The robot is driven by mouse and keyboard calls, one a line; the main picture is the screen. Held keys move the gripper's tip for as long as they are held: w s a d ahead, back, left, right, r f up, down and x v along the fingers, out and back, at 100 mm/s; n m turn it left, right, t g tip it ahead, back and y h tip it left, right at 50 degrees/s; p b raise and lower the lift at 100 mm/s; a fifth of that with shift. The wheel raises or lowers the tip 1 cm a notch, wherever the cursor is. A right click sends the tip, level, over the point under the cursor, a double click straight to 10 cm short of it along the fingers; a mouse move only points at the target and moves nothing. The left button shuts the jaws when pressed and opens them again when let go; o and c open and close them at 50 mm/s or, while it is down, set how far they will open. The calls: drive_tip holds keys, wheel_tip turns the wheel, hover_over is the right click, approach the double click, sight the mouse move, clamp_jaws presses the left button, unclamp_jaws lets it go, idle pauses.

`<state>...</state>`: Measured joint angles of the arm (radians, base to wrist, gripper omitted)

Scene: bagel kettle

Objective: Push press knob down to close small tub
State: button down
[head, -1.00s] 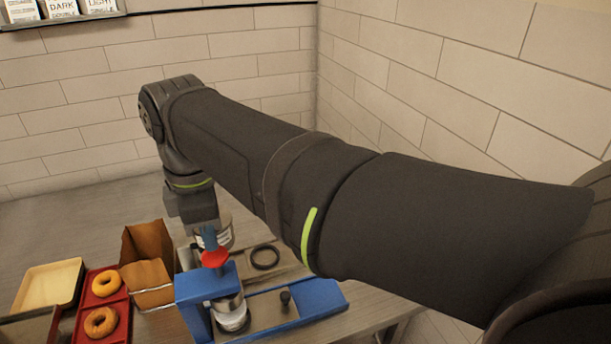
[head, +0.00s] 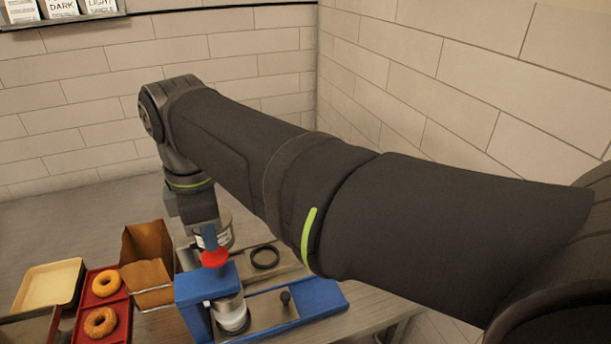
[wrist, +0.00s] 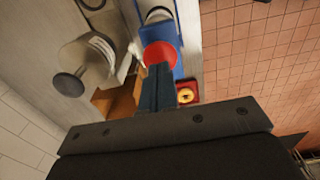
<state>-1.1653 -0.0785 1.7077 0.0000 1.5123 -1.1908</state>
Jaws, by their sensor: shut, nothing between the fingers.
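The red press knob (head: 215,259) sits on top of the blue press (head: 192,289). The small tub (head: 230,313) is a pale metal cylinder under the press, partly hidden by its frame. My gripper (head: 209,244) is shut and empty, pointing down with its blue-grey fingertips at the top of the knob. In the wrist view the fingertips (wrist: 159,68) overlap the red knob (wrist: 160,52). I cannot tell whether they touch it firmly.
A labelled metal container (wrist: 88,62) stands close beside my gripper. A black ring (head: 265,257) and a small black knob (head: 285,297) lie to the right. A red tray (head: 88,317) with bagels, a brown bag (head: 147,272) and a cream tray (head: 48,286) are left.

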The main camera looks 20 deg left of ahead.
sight(214, 253)
drive_tip(key=shift+f, duration=0.15)
idle(0.4)
drive_tip(key=shift+f, duration=2.4)
drive_tip(key=shift+r, duration=2.55)
wheel_tip(214, 253, up, 6)
